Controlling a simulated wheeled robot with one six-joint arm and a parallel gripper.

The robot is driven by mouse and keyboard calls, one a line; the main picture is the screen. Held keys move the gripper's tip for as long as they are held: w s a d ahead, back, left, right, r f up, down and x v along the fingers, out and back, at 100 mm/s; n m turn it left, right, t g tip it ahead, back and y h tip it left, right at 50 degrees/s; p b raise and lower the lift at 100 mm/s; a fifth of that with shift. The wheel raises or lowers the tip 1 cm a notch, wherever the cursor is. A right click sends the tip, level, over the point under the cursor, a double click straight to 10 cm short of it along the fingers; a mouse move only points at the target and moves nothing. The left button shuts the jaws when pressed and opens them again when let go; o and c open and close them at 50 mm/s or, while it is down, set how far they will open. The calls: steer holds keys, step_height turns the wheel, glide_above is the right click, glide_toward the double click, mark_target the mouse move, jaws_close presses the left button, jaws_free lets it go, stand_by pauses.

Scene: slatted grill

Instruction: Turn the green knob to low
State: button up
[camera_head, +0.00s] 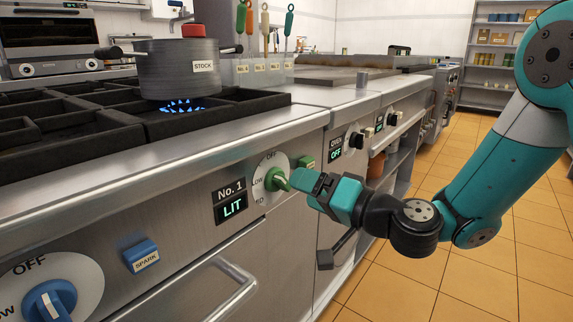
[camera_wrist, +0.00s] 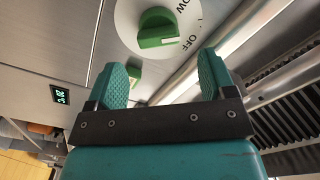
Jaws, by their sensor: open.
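The green knob (camera_head: 275,179) sits on a round white dial on the stove's front panel, beside the "No. 1" display reading LIT. The dial carries OFF at the top, LOW at the left and a partly hidden label below. In the wrist view the green knob (camera_wrist: 157,28) lies just beyond my fingertips, with a small white mark on it; I cannot tell exactly which label it points to. My gripper (camera_wrist: 165,75) is open, its two teal fingers apart with nothing between them. In the head view my gripper (camera_head: 296,183) is close in front of the knob and overlaps its right side.
A stock pot (camera_head: 180,75) stands over a blue flame on the burner grate. A green button (camera_head: 307,161) is right of the dial. A blue knob (camera_head: 50,301) and blue SPARK button (camera_head: 141,256) are at lower left. Oven handles (camera_head: 226,289) stick out below.

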mark_target(286, 182)
steer(key=p+x, duration=0.1)
steer(key=x, duration=0.4)
steer(key=shift+w+a, duration=0.2)
steer(key=shift+a, duration=0.05)
steer(key=shift+f, duration=0.1)
steer(key=c, duration=0.9)
